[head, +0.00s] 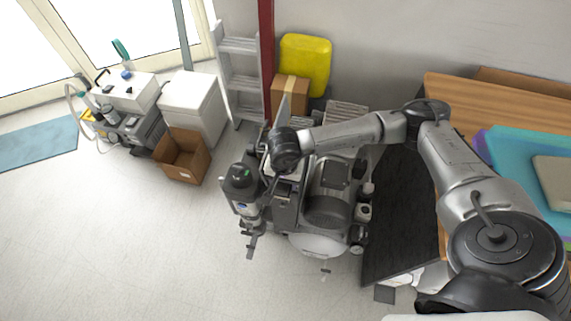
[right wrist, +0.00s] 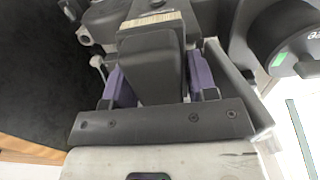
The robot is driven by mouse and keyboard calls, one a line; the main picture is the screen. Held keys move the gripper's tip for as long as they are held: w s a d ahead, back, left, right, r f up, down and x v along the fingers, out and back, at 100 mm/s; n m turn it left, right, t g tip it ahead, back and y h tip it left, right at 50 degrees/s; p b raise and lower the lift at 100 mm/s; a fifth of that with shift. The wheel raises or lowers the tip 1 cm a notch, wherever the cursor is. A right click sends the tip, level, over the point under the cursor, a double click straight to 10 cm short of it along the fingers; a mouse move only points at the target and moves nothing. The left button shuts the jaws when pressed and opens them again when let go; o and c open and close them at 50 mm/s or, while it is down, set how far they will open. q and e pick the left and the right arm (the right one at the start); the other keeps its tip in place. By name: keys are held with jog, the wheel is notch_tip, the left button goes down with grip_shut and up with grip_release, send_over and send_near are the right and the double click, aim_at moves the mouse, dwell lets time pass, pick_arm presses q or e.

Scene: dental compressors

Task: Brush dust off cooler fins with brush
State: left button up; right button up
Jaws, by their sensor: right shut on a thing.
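My right gripper (head: 287,186) reaches down over the grey compressor (head: 328,205) in the head view. In the right wrist view its purple-sided fingers (right wrist: 160,75) are shut on a dark brush (right wrist: 152,58), with a strip of pale bristles (right wrist: 150,20) at the far end. The bristles lie close to dark compressor parts; I cannot tell whether they touch. The cooler fins cannot be made out clearly, and dust is not discernible. My left gripper is not in view.
An open cardboard box (head: 183,157), a white cabinet (head: 192,105), a ladder (head: 240,75) and a yellow container (head: 305,62) stand behind. A wooden table (head: 470,105) is at right. Floor at left front is clear.

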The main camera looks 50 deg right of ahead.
notch_tip(320, 180, up, 4)
jog(key=shift+w+d+f+p, duration=0.1)
jog(key=shift+d+f+p, duration=0.1)
jog(key=shift+p, duration=0.5)
notch_tip(320, 180, up, 2)
jog(key=shift+a+r+p, duration=0.1)
jog(key=shift+p, duration=0.55)
jog(key=shift+r+p, duration=0.4)
jog(key=shift+r, duration=0.35)
